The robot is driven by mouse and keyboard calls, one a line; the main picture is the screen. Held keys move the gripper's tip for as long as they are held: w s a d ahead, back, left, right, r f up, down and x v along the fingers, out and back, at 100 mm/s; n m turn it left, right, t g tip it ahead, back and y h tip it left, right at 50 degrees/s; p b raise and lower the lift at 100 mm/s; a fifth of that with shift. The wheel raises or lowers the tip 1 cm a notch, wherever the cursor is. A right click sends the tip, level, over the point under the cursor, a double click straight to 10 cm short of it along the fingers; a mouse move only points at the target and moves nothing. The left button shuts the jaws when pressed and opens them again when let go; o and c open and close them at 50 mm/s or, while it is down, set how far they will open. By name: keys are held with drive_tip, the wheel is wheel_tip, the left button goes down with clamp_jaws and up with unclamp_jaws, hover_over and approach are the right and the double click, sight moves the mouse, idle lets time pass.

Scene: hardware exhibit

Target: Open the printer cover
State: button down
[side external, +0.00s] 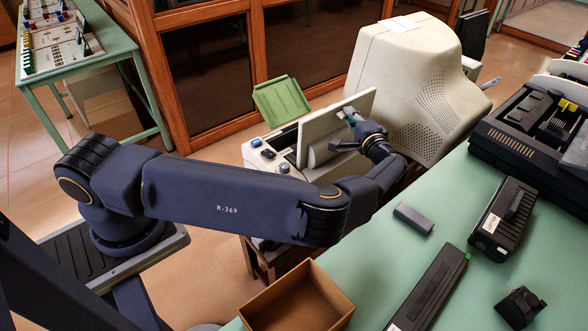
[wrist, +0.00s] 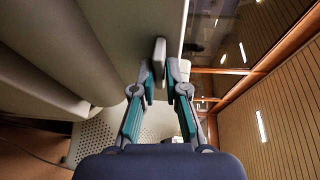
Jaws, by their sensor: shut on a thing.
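The beige printer (side external: 258,160) stands behind my arm, with blue and grey knobs on its left end. Its pale cover (side external: 338,118) is raised and stands steeply tilted, with the dark inside showing to its left. My gripper (side external: 350,118) is at the cover's right side, near its upper edge. In the wrist view the cover (wrist: 125,35) fills the upper middle, with a small grey tab (wrist: 160,55) near its edge. The exact contact is partly hidden.
A large beige monitor (side external: 425,85) stands close behind and right of my gripper. A green flap (side external: 282,101) rises behind the printer. The green table (side external: 400,260) holds a cardboard box (side external: 297,300), black cartridges and a black device (side external: 535,125). Glass-fronted wooden cabinets (side external: 255,40) stand behind.

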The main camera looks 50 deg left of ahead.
drive_tip(key=shift+s+d+f, duration=0.1)
drive_tip(key=shift+d+f, duration=0.55)
drive_tip(key=shift+d, duration=0.3)
drive_tip(key=shift+d+f, duration=0.6)
drive_tip(key=shift+d, duration=0.3)
drive_tip(key=c, duration=1.2)
unclamp_jaws()
drive_tip(key=shift+c, duration=0.2)
drive_tip(key=shift+r, duration=0.1)
drive_tip(key=v, duration=1.2)
